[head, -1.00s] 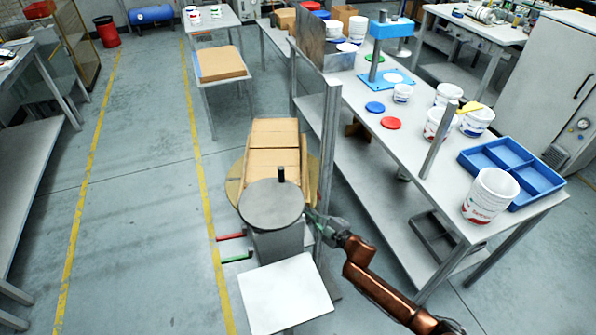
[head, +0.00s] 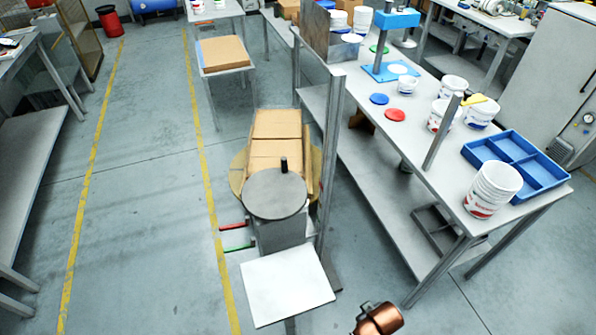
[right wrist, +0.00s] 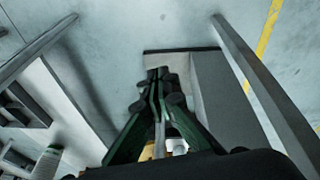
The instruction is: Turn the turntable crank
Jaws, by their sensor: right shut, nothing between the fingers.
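The crank is a flat grey disc (head: 275,196) with an upright black handle (head: 284,164) at its far edge, slightly right of centre. It sits on a grey pedestal (head: 280,236). Behind it is the round tan turntable (head: 237,176), mostly covered by cardboard boxes (head: 275,139). My right gripper (right wrist: 157,73) is shut and empty in the right wrist view, apart from the crank, with a grey box-like body (right wrist: 225,95) beside it. In the head view only a copper link of my right arm shows at the bottom edge. My left gripper is not in view.
A metal post (head: 330,150) stands just right of the turntable. The long workbench (head: 440,195) with a blue tray (head: 515,168) and white buckets (head: 493,190) lies to the right. A white square plate (head: 287,286) is in front of the pedestal. The floor at left is open.

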